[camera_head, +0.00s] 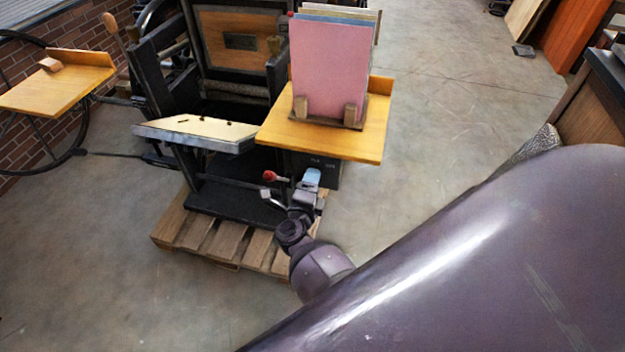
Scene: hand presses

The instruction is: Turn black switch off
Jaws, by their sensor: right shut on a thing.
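A black switch box (328,174) hangs under the right wooden shelf of the hand press, with small pale markings on its front. My right gripper (311,181) reaches up to the front of this box. Its fingers are shut at the black switch, which they mostly hide. I cannot make out the switch's position. My left gripper is not in view.
The press (240,75) stands on a wooden pallet (225,240). A red-knobbed lever (269,176) is close left of my right gripper. The right shelf (378,130) above it holds a rack of pink sheets (330,70). A left shelf (60,85) juts out; floor is clear.

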